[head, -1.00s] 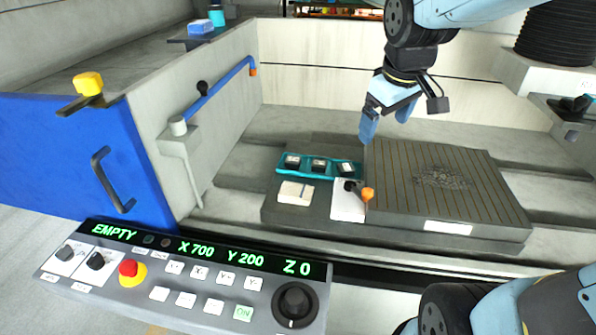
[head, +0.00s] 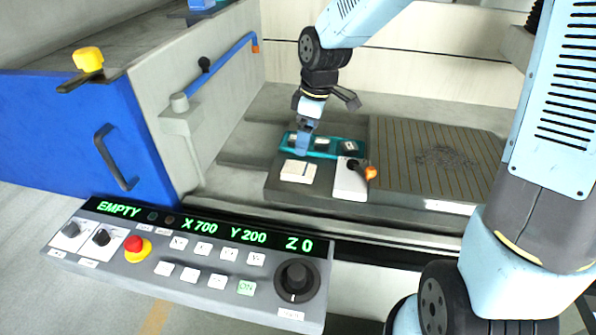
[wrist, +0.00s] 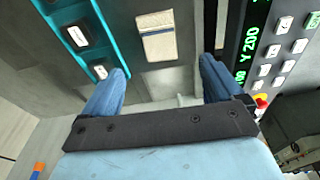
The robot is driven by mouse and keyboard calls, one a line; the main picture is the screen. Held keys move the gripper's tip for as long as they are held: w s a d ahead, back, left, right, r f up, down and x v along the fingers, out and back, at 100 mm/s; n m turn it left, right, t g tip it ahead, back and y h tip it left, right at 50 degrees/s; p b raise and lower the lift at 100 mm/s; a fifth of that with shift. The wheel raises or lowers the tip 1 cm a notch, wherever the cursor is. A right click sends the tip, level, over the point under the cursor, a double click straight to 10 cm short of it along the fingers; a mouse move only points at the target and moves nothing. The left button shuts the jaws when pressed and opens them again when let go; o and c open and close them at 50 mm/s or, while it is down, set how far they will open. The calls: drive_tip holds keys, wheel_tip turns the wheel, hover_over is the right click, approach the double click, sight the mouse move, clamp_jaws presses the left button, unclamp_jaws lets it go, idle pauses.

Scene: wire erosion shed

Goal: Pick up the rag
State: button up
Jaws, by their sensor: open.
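My gripper (head: 303,147) is open and empty, above the teal tray (head: 328,153) just behind the cream piece. In the wrist view, both blue fingers (wrist: 163,70) are apart with nothing between them. The gap to the cream piece is hard to judge.
The teal tray holds several small dark, white-labelled pieces. The control panel (head: 190,255) juts out in front. The ribbed plate (head: 400,140) carries a dark tangle (head: 448,160).

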sight(299, 168)
drive_tip(key=f, duration=0.3)
drive_tip(key=a+f, duration=0.1)
drive_tip(key=f, duration=0.7)
drive_tip(key=shift+w+a+f, duration=0.1)
drive_tip(key=shift+w+a, duration=0.15)
drive_tip(key=shift+a, duration=0.15)
drive_tip(key=shift+c, duration=0.2)
drive_tip(key=c, duration=1.1)
